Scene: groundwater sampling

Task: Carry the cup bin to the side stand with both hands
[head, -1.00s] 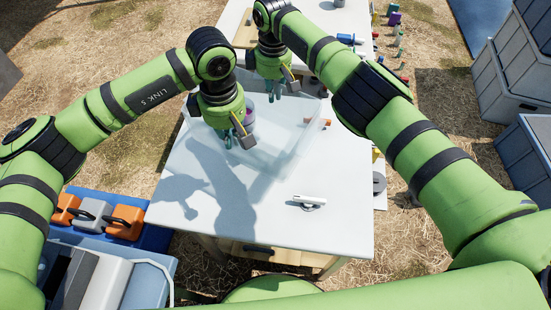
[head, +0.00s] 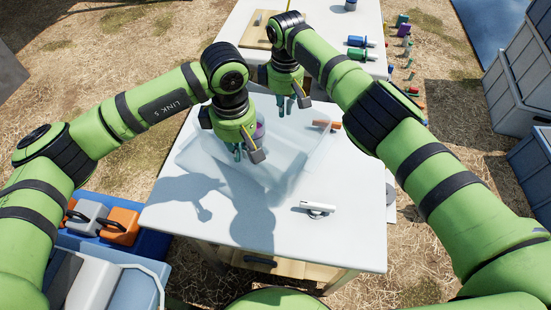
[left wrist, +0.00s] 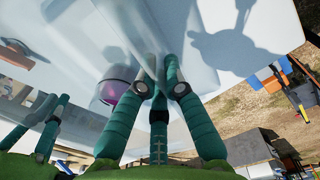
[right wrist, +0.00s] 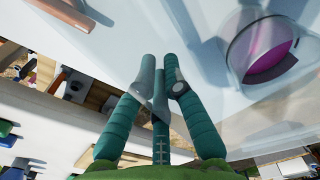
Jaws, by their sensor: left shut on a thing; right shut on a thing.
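The cup bin (head: 300,168) is a clear, see-through tub over the white table in the head view. A cup with purple contents (head: 260,128) is inside it; it also shows in the left wrist view (left wrist: 112,90) and the right wrist view (right wrist: 268,58). My left gripper (head: 247,155) is shut on the bin's near-left wall, which runs between its fingers in the left wrist view (left wrist: 155,75). My right gripper (head: 292,104) is shut on the bin's far wall. The bin's underside is hard to make out, so I cannot tell how high it is.
The white table (head: 340,240) carries a small white tool (head: 318,207) near its right edge. A second white table (head: 325,20) with blue-handled items (head: 362,42) stands beyond. Grey crates (head: 515,85) stand at right. An orange case (head: 120,224) is at lower left. Straw ground lies between.

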